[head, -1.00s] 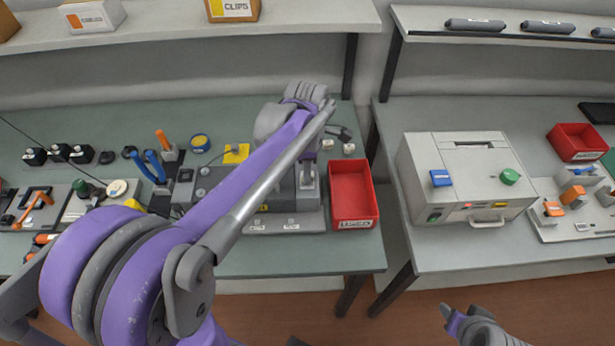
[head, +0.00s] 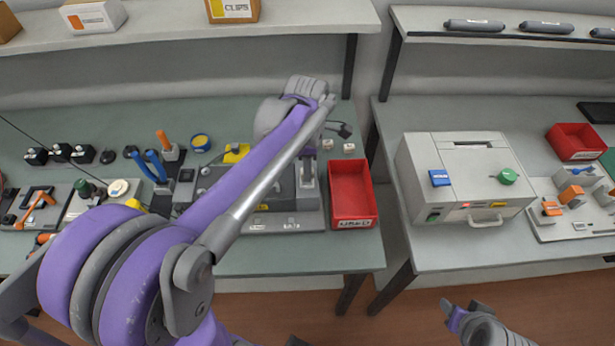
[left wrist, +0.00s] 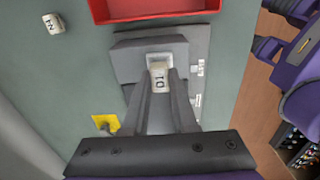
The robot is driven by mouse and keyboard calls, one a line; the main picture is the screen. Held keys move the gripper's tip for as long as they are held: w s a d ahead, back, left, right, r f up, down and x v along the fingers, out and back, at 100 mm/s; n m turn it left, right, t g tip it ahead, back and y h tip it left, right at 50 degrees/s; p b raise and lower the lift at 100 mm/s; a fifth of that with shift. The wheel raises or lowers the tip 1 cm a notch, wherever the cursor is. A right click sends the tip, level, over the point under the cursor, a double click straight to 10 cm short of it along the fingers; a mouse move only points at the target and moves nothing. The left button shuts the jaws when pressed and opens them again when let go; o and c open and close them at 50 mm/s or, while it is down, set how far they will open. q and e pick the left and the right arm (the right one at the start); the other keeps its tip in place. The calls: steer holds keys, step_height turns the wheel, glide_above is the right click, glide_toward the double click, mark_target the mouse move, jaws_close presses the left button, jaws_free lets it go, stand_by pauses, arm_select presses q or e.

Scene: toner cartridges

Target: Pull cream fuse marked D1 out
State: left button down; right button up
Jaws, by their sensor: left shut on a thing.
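The cream fuse marked D1 (left wrist: 159,77) is between the tips of my left gripper (left wrist: 160,84) in the left wrist view. The gripper is shut on it, and the mark reads upside down. The fuse is at the grey fuse block (left wrist: 122,62); I cannot tell whether it is still seated. In the head view my left gripper (head: 308,172) points down at the right end of the grey unit, partly behind my arm, and the fuse there is too small to make out.
A red bin (head: 350,222) stands just right of the unit. Two loose cream fuses lie behind it, one at the back (head: 349,147). Tools and black knobs crowd the left bench. A printer-like box (head: 465,205) stands on the right bench, across a gap.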

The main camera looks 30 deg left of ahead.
arm_select(q)
steer(key=shift+r+p, duration=0.75)
steer(key=shift+r, duration=0.85)
arm_select(e)
steer(key=shift+w+r, duration=0.25)
steer(key=shift+r, duration=0.35)
steer(key=shift+w+r, duration=0.25)
steer(key=shift+r, duration=0.3)
arm_select(q)
steer(key=shift+r, duration=0.55)
steer(key=shift+r+p, duration=0.85)
steer(key=shift+r, duration=0.55)
arm_select(e)
steer(key=shift+w+r+t, duration=0.15)
steer(key=shift+w+r, duration=0.25)
steer(key=shift+r, duration=0.25)
steer(key=shift+w+r+t, duration=0.15)
steer(key=shift+w+r, duration=0.25)
steer(key=shift+r, duration=0.2)
steer(key=shift+s, duration=0.1)
